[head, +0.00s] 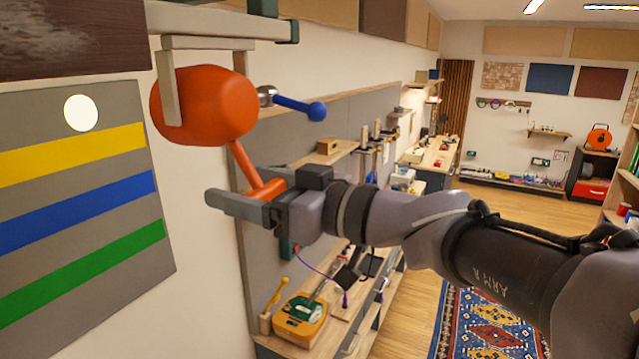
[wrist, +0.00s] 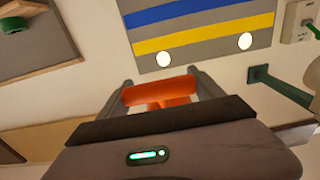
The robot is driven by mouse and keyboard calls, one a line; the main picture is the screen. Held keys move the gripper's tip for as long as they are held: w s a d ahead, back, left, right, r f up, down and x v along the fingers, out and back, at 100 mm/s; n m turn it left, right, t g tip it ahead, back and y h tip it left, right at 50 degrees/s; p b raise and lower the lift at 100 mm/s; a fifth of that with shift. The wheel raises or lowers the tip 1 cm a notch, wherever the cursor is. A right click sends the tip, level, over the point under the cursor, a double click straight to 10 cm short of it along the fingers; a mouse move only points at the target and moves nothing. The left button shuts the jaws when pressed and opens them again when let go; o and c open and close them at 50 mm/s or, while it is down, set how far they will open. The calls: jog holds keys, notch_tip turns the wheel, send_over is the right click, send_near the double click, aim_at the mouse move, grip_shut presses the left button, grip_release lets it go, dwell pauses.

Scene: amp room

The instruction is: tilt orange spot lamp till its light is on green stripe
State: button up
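The orange spot lamp (head: 212,104) hangs in a grey bracket, with an orange handle (head: 240,165) below it. The handle's crossbar (wrist: 160,90) lies between my gripper's (head: 245,200) fingers, which appear to touch both ends. The striped board (head: 60,90) on the wall has yellow (head: 70,152), blue (head: 80,210) and green (head: 85,268) stripes on grey. A round white light spot (head: 81,112) is on the grey above the yellow stripe. The wrist view, upside down, shows that spot (wrist: 163,59) and a second one (wrist: 245,41). The green stripe is out of the wrist view.
A blue-knobbed lever (head: 290,103) sticks out right of the lamp. Wooden shelves and a workbench with tools (head: 305,315) stand along the wall below and behind my gripper. A patterned rug (head: 485,325) lies on the open wooden floor at right.

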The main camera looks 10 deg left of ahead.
aim_at(255, 173)
jog(key=c, duration=1)
jog(key=shift+s+d+r+g+h+p, duration=0.15)
jog(key=shift+s+d+r+h+p, duration=0.05)
jog(key=shift+d+r+h+p, duration=0.25)
jog(key=shift+s+d+r+g+h+p, duration=0.15)
jog(key=shift+d+r+h+p, duration=0.25)
jog(key=shift+h, duration=0.15)
jog(key=shift+s+d+r+h+b, duration=0.2)
jog(key=shift+d+h+b, duration=0.15)
jog(key=shift+d+h, duration=0.2)
jog(key=shift+s+d+r+b, duration=0.15)
jog(key=shift+d+r+b, duration=0.1)
jog(key=shift+r+b, duration=0.35)
jog(key=shift+s+d+r, duration=0.1)
jog(key=shift+d+r, duration=0.15)
jog(key=shift+r, duration=0.3)
jog(key=shift+s+d+r+g+h+p, duration=0.2)
jog(key=shift+d+r+g+h+p, duration=0.15)
jog(key=shift+r+g+h+p, duration=0.3)
